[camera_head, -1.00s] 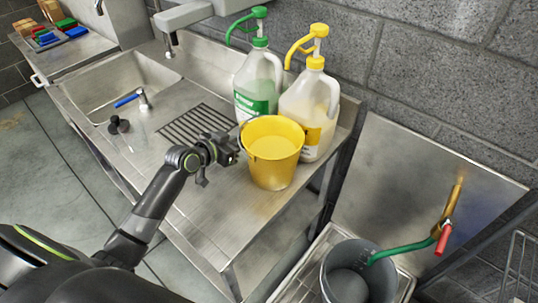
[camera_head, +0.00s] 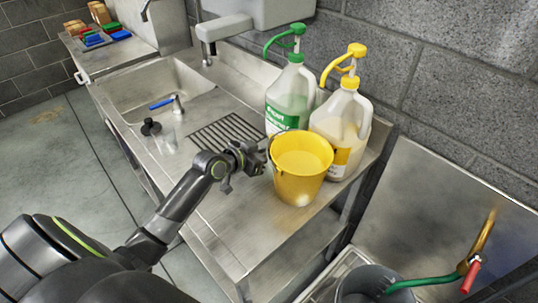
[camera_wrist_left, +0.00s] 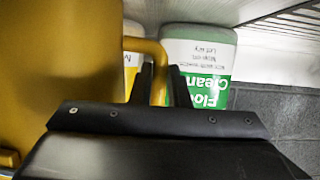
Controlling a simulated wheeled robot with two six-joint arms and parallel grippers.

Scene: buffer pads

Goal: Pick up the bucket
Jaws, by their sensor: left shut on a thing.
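The yellow bucket (camera_head: 301,172) is upright at the front edge of the steel counter, in front of two jugs. Whether its base touches the counter I cannot tell. My left gripper (camera_head: 254,160) is at the bucket's left side, just below the rim. In the left wrist view, the bucket's wall (camera_wrist_left: 70,60) fills the left. A yellow handle bar (camera_wrist_left: 158,68) runs between the two fingers of my left gripper (camera_wrist_left: 160,85), which is shut on it. My right gripper is not in view.
A green-capped jug (camera_head: 289,95) and a yellow-capped jug (camera_head: 342,128) stand behind the bucket. The sink (camera_head: 150,90) and a drain grate (camera_head: 228,136) lie to the left. A grey bucket (camera_head: 370,282) and a green hose (camera_head: 425,284) are at the lower right.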

